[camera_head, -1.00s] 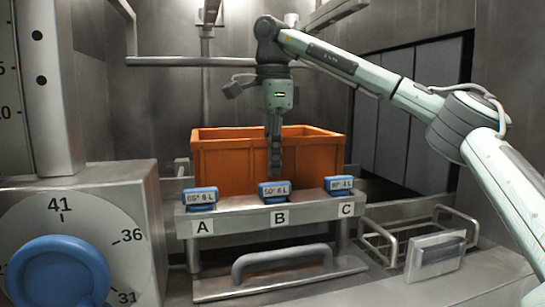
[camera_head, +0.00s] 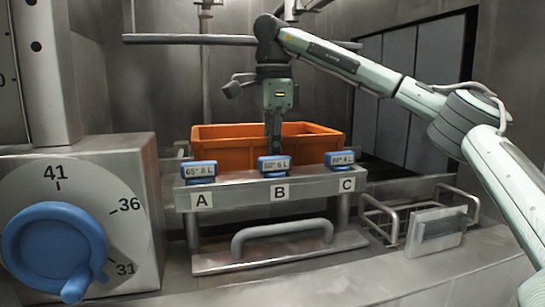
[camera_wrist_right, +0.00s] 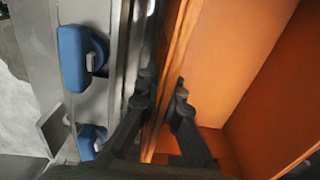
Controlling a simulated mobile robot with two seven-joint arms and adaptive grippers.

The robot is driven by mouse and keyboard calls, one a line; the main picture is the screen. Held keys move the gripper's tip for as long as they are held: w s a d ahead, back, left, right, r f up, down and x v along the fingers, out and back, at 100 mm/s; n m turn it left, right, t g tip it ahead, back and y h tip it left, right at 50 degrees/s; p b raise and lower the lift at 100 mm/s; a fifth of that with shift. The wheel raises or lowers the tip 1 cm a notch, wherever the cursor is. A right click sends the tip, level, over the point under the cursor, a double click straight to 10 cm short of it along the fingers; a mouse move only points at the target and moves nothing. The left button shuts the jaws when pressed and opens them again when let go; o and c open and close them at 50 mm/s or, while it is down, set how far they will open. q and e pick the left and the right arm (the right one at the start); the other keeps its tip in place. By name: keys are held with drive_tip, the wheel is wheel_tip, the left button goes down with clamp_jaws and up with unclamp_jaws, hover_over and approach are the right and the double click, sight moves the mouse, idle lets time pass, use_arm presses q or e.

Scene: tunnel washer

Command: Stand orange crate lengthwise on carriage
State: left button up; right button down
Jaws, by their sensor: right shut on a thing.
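The orange crate (camera_head: 235,155) is behind the metal panel with labels A, B and C, with its long side facing me. The panel and its blue tags hide its lower part, so I cannot see what is under it. My right gripper (camera_head: 273,150) comes down from above at the middle of the crate's near wall. In the right wrist view, the fingers (camera_wrist_right: 163,95) straddle the rim of the crate wall (camera_wrist_right: 225,55), shut on it. I cannot make out a carriage clearly. My left gripper is not in view.
The metal panel (camera_head: 235,197) with blue tags stands close in front of the crate. A blue dial handle (camera_head: 52,243) is at the left, a metal rail (camera_head: 190,39) behind, and a wire holder (camera_head: 455,190) at the right. A grey handle (camera_head: 282,230) is in front.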

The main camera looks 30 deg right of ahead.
drive_tip(key=shift+f, duration=0.15)
drive_tip(key=c, duration=1.6)
unclamp_jaws()
drive_tip(key=shift+c, duration=0.2)
drive_tip(key=shift+o, duration=0.2)
drive_tip(key=shift+f, duration=0.1)
wheel_tip(320, 180, up, 12)
drive_tip(key=shift+s+r, duration=0.1)
drive_tip(key=shift+s, duration=0.05)
